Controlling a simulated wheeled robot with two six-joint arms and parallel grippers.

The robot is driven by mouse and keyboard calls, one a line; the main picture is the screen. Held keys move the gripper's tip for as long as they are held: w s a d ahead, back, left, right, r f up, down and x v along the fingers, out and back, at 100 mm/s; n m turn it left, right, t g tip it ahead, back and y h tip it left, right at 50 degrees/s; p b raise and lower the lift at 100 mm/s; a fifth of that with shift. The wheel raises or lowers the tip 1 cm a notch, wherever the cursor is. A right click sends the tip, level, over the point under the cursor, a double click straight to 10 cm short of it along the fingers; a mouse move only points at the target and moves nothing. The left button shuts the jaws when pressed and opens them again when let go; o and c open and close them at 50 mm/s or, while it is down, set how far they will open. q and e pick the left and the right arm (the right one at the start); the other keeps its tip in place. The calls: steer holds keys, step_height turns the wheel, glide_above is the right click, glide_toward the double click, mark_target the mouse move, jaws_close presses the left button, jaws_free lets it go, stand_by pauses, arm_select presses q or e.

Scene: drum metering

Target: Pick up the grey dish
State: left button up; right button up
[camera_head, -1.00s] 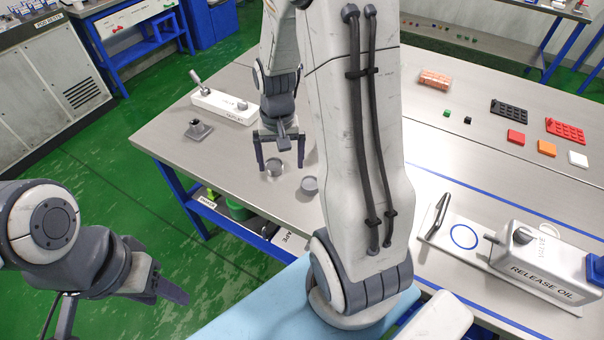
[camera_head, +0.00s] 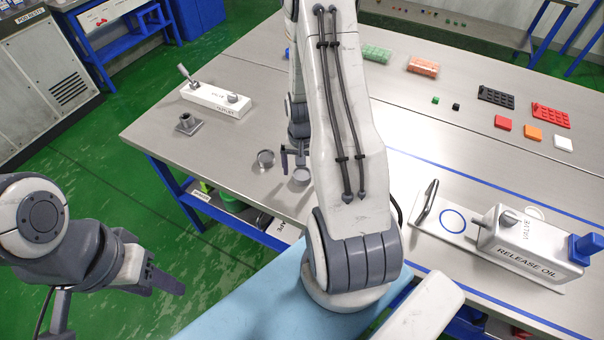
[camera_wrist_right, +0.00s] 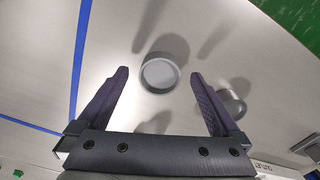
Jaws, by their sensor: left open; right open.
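The grey dish (camera_head: 301,176) is a small round dish on the metal table, partly covered by my right arm in the head view. In the right wrist view the grey dish (camera_wrist_right: 160,73) lies between the fingertips, with space on both sides. My right gripper (camera_head: 293,160) is open and empty above it, partly hidden by its own arm. My left gripper (camera_head: 153,277) is open and empty, off the table's left side.
A white block with a lever (camera_head: 217,99) and a grey fitting (camera_head: 188,124) stand at the table's left. The RELEASE OIL dispenser (camera_head: 530,248) is at right. Coloured blocks and trays (camera_head: 500,97) lie at the back. The middle of the table is largely clear.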

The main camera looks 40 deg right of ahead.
steer(key=shift+f, duration=0.9)
steer(key=shift+c, duration=0.3)
steer(key=c, duration=1.4)
steer(key=shift+o, duration=0.2)
steer(key=shift+r, duration=0.1)
